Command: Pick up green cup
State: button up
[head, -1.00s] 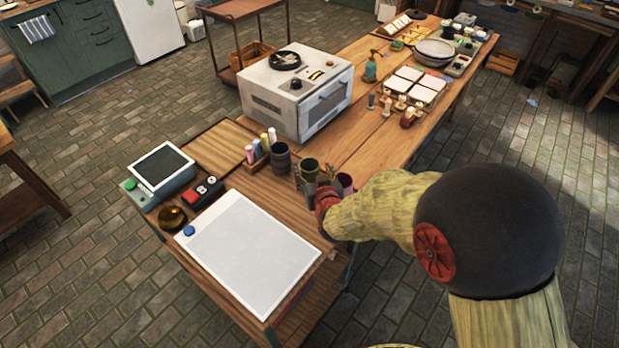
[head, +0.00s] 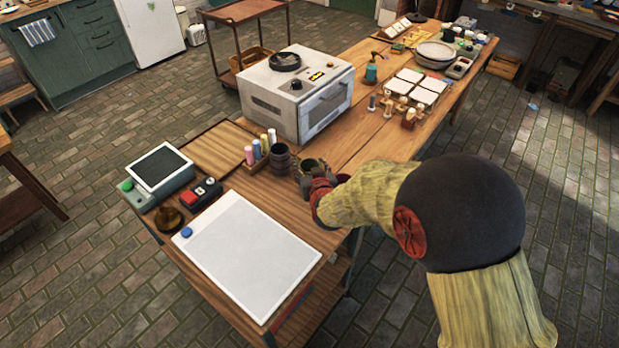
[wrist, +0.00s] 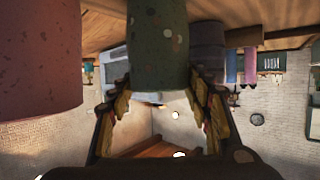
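The green cup (head: 312,164) stands on the wooden table, right of a dark grey cup. In the wrist view, which is upside down, the speckled green cup (wrist: 158,45) sits between the fingertips of my gripper (wrist: 159,82). The fingers are spread apart, one on each side of the cup near its rim end; I cannot tell whether they touch it. In the head view my gripper (head: 307,185) is at the cup and partly hides it. A reddish-pink cup (wrist: 38,55) is close beside my gripper; in the head view it is mostly hidden.
The dark grey cup (head: 281,157) stands close left of the green cup. A holder with coloured tubes (head: 262,148) is beside it. A white kiln-like box (head: 297,92) stands behind.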

grip_shut()
dwell(0.5)
jog(key=shift+r, duration=0.1)
